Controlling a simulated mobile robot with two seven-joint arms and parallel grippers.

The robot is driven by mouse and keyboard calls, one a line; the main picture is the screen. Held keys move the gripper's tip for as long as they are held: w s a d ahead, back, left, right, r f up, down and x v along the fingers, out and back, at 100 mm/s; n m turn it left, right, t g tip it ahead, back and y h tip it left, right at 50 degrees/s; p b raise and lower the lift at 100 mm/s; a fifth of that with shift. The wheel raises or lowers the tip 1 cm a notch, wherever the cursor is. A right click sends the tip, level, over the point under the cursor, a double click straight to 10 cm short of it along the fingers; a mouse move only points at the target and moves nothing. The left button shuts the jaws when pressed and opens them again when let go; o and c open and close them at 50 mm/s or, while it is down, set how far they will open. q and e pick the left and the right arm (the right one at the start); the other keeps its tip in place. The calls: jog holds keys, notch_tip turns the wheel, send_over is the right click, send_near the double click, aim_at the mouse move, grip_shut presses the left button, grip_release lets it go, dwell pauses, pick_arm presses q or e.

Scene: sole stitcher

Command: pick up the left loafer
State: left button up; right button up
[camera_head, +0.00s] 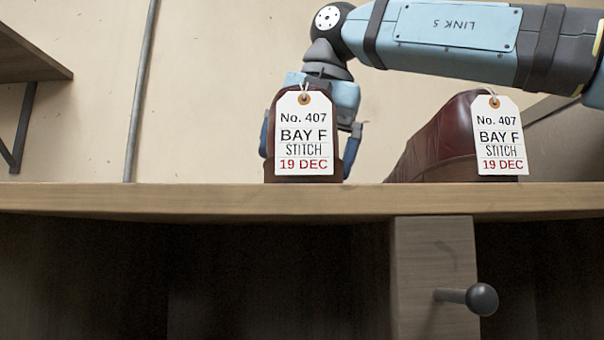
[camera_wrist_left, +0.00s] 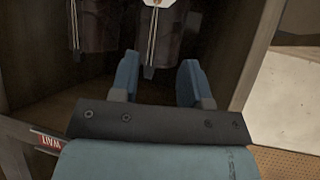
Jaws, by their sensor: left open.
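The left loafer (camera_head: 271,172) is dark brown-red and stands on a wooden shelf top (camera_head: 250,202), its near end toward me. A white tag covers most of its face. An arm from the right reaches over it. My right gripper (camera_head: 307,150) points down there, its blue fingers showing at both sides of the loafer. The loafer and tag hide the space between them, so contact cannot be told. In the left wrist view, my left gripper (camera_wrist_left: 158,78) is open, with nothing between its blue fingertips. It is out of the head view.
A second loafer (camera_head: 440,140) with a like tag stands to the right. A peg with a dark knob (camera_head: 482,299) juts from a post below. In the left wrist view, dark objects with pale lines (camera_wrist_left: 152,35) are beyond the fingers, and a wooden panel (camera_wrist_left: 240,50) stands right.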

jog(key=shift+w+f, duration=0.2)
jog(key=shift+f, duration=0.1)
jog(key=shift+s, duration=0.2)
jog(key=c, duration=1)
jog(key=shift+w+r, duration=0.1)
